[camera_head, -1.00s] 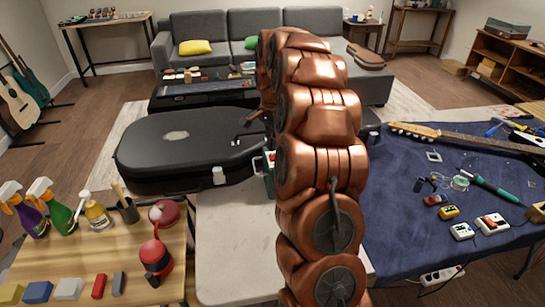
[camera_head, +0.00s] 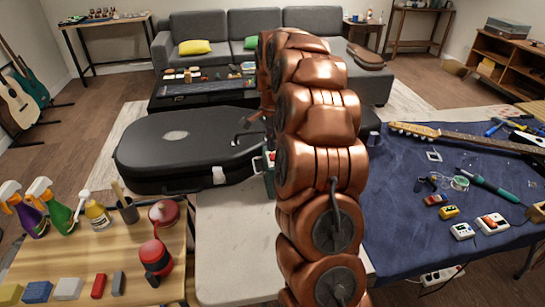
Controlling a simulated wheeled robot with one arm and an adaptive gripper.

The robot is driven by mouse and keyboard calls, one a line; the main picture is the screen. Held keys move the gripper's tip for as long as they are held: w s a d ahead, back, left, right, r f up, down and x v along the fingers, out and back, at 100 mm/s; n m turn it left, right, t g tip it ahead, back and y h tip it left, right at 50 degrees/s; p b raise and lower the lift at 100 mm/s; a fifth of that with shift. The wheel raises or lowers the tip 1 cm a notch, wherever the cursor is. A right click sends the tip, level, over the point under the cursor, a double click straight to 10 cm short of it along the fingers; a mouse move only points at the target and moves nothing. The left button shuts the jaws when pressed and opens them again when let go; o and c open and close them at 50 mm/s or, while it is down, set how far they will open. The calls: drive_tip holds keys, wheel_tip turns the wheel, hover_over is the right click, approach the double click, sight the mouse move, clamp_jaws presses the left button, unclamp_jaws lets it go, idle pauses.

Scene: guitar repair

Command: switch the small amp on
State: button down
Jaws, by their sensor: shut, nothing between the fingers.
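I cannot clearly make out the small amp. A small dark green box with a bit of red (camera_head: 269,170) shows at the left edge of my arm, on the pale bench top; my arm hides most of it, and I cannot tell if it is the amp. My copper arm rises through the middle of the view. My gripper (camera_head: 246,132) shows only in part, left of the arm, in front of the back right part of the black guitar case. It looks shut and empty. No switch is visible.
The black guitar case (camera_head: 180,145) lies behind the pale bench (camera_head: 235,250). At left, a wooden table (camera_head: 85,262) holds spray bottles and coloured blocks. At right, a blue-covered table (camera_head: 400,240) holds a guitar neck, pedals and tools. The bench's front left is clear.

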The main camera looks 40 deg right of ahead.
sight(272, 154)
drive_tip(key=shift+f+b, duration=0.5)
drive_tip(key=shift+f, duration=0.55)
idle(0.6)
drive_tip(key=shift+r, duration=0.1)
drive_tip(key=shift+r+p, duration=0.55)
drive_tip(key=shift+r, duration=2.9)
